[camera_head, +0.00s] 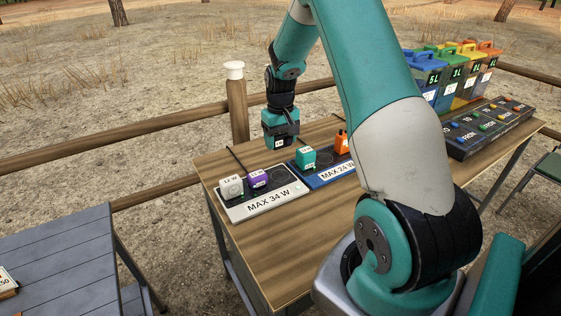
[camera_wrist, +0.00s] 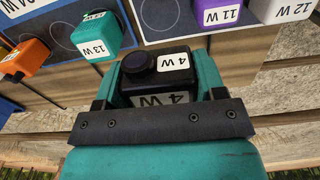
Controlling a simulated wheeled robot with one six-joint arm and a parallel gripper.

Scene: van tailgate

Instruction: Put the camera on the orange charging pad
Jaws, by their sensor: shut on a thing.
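My gripper (camera_head: 281,132) is shut on a black block-shaped camera with a round lens (camera_wrist: 138,63) and "4 W" labels. In the wrist view the camera sits between the two teal fingers of my gripper (camera_wrist: 157,80). In the head view the gripper points down above the far edge of the wooden table, behind the pads; the camera there is small and hard to make out. No orange charging pad shows in either view; my arm hides part of the table.
A white pad marked MAX 34 W (camera_head: 264,204) holds a white 12 W block (camera_head: 231,188) and a purple 11 W block (camera_head: 258,179). A blue pad marked MAX 24 W (camera_head: 318,180) holds a teal 13 W block (camera_head: 305,157) and an orange block (camera_head: 342,143). A switch panel (camera_head: 485,128) stands right.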

